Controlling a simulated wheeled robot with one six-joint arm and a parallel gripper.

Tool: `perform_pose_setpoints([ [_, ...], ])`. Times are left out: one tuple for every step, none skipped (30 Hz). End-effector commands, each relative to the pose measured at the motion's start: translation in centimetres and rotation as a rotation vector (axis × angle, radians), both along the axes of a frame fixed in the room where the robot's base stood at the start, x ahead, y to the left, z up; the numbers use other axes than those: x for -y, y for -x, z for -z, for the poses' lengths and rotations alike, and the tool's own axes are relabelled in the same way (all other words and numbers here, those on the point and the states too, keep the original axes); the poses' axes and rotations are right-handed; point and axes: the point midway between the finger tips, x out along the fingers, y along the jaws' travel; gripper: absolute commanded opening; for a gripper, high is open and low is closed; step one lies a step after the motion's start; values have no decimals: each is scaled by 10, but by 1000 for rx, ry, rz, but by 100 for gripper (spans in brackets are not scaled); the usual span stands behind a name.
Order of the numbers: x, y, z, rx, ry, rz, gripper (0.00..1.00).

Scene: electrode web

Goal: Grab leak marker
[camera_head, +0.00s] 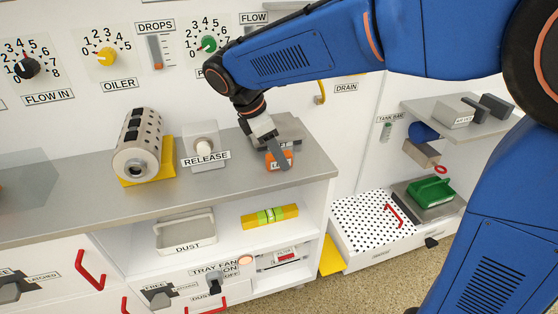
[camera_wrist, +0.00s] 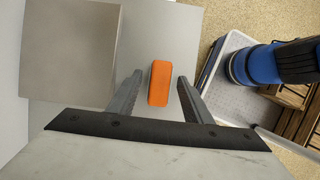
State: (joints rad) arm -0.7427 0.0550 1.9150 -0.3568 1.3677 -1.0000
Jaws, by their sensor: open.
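The leak marker is a small orange block (camera_head: 285,164) on the grey counter near its right end, with a label only partly readable. In the wrist view the orange block (camera_wrist: 159,84) appears between the two fingers, with a gap on each side. My gripper (camera_head: 277,158) is over the block in the head view, and one finger covers part of it. My gripper (camera_wrist: 160,76) is open and empty in the wrist view. I cannot tell how far the fingertips are above the counter.
A grey plate-like block (camera_head: 289,128) lies just behind the marker. The counter's right edge is close. A perforated white tray (camera_head: 365,224) sits lower right.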

Motion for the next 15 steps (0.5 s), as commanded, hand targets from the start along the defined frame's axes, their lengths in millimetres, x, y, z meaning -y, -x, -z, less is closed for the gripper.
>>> perform_pose_setpoints([
  [2, 0, 4, -1, 1, 0, 45],
  [3, -1, 6, -1, 1, 0, 45],
  [3, -1, 8, 0, 0, 0, 45],
  [3, -1, 9, 0, 0, 0, 45],
  [4, -1, 10, 0, 0, -1, 45],
  [4, -1, 10, 0, 0, -1, 45],
  [4, -1, 10, 0, 0, -1, 45],
  [4, -1, 10, 0, 0, -1, 45],
  [4, -1, 10, 0, 0, -1, 45],
  [4, -1, 10, 0, 0, -1, 45],
  [4, -1, 10, 0, 0, -1, 45],
  [4, -1, 10, 0, 0, -1, 36],
  [4, -1, 10, 0, 0, -1, 29],
  [4, -1, 10, 0, 0, -1, 21],
  [4, -1, 10, 0, 0, -1, 12],
])
